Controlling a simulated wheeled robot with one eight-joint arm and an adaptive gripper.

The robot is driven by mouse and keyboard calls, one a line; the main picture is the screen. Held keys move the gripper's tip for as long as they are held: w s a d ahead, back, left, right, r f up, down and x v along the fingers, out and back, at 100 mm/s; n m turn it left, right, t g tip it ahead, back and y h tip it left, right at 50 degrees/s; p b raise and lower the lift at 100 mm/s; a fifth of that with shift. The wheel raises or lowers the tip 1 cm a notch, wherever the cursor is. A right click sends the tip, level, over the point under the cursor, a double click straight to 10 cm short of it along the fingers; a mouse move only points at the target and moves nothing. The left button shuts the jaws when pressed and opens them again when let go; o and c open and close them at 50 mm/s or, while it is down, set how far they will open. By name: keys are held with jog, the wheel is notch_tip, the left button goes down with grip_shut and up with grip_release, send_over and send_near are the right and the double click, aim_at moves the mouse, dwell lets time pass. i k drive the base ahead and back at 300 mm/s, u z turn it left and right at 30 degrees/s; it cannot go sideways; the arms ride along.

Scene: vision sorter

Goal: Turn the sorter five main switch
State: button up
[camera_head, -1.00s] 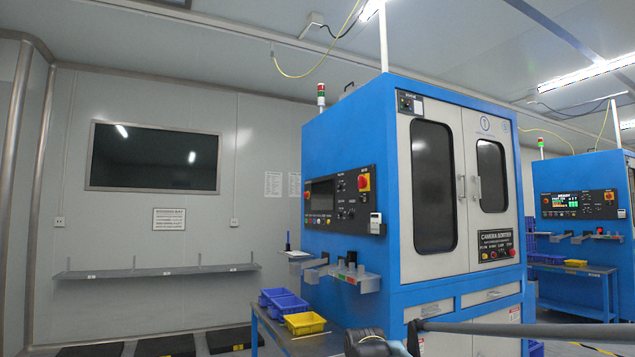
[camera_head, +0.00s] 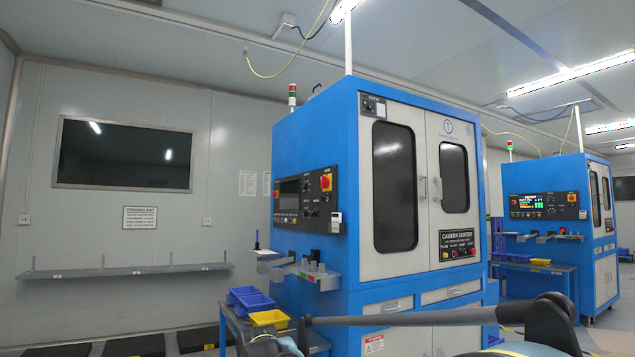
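A blue camera sorter cabinet (camera_head: 338,120) with light grey doors stands in the middle. Its side control panel (camera_head: 306,196) has a dark screen, small knobs and a red round knob on a yellow plate (camera_head: 326,182). A small dark switch plate (camera_head: 373,107) sits at the top left of the door face. A lower door panel (camera_head: 459,244) carries labels and several buttons. I cannot tell which of these is the main switch. Dark and grey parts, seemingly of my arm, cross the bottom edge; my gripper's fingers cannot be made out.
A second blue sorter (camera_head: 549,180) with a lit screen stands at the right. A side table with blue bins (camera_head: 250,299) and a yellow bin (camera_head: 269,318) adjoins the near cabinet. A wall shelf (camera_head: 120,272) runs along the left wall.

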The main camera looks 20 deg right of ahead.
aim_at(324, 181)
jog(key=u, duration=0.05)
jog(key=i, duration=1)
jog(key=z, duration=0.05)
